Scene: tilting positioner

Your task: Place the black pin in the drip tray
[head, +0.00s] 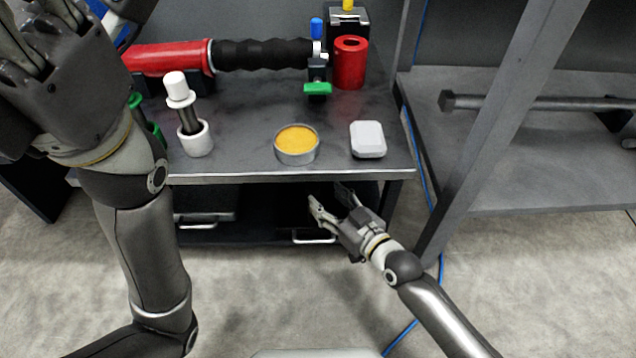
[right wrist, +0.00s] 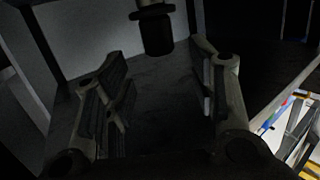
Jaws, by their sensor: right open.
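My right gripper (head: 328,194) is open and empty, just below the front edge of the table and in front of the dark lower shelf. In the right wrist view its two fingers (right wrist: 160,95) are spread. A dark collared cylinder (right wrist: 157,32), perhaps the black pin, shows beyond and between the fingertips, apart from them. It stands by a dim surface with paler walls (right wrist: 85,35); I cannot tell whether this is the drip tray. My left gripper (head: 35,60) is large at the upper left of the head view; its fingertips are not clear.
The table (head: 240,177) carries a white-capped rod in a white holder (head: 195,140), a round tin with yellow contents (head: 297,146), a white block (head: 367,139), a red cylinder (head: 350,65) and a red-and-black tool (head: 260,55). A slanted grey post (head: 490,130) stands at right.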

